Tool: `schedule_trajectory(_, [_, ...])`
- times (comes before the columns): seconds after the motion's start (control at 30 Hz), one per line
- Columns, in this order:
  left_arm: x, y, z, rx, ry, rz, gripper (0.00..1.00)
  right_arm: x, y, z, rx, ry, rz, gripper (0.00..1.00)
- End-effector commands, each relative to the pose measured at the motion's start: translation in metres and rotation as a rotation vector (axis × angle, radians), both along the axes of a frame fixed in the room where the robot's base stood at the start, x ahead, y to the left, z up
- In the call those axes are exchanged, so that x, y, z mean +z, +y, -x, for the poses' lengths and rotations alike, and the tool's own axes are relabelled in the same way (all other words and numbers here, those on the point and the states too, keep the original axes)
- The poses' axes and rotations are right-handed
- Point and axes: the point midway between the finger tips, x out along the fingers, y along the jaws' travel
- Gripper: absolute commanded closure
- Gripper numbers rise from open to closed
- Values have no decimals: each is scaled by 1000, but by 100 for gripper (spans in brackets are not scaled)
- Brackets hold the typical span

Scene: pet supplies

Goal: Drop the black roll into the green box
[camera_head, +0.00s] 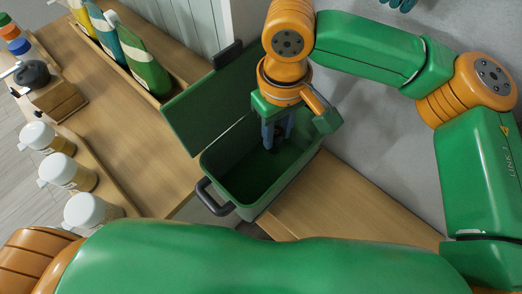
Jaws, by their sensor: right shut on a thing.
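The green box (236,187) stands open in the middle, its lid (207,110) tilted back to the left and a dark grey handle (213,197) at its near left side. My right gripper (277,138) points down inside the opening of the box. Its grey-blue fingers are shut on a small dark thing, which looks like the black roll (276,133). The fingers and shadow hide most of the roll. My left gripper is out of the picture.
A wooden table (150,140) holds several white-capped jars (68,172) in a tray, pouches (146,65) in another tray, and a wooden block (50,96) with a dark round thing (32,73) on top. A grey wall stands behind the box.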

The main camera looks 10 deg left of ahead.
Motion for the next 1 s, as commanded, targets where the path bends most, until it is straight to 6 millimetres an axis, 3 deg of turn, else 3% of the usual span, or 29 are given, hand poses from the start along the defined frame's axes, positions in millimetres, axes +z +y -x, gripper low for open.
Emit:
schedule_trajectory(0.1, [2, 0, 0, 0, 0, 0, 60, 2, 0, 0, 0, 0, 0, 100])
schedule_trajectory(0.13, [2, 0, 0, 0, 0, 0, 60, 2, 0, 0, 0, 0, 0, 60])
schedule_trajectory(0.23, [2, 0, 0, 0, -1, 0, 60, 2, 0, 0, 0, 0, 0, 33])
schedule_trajectory(0.27, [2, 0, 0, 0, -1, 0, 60, 2, 0, 0, 0, 0, 0, 30])
schedule_trajectory(0.57, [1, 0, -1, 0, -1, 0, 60, 5, 0, -1, -1, -2, -1, 30])
schedule_trajectory(0.83, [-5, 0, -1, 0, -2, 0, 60, 57, 0, -1, 0, -2, -2, 30])
schedule_trajectory(1.0, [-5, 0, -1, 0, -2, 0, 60, 72, 0, -1, 0, 1, -2, 30])
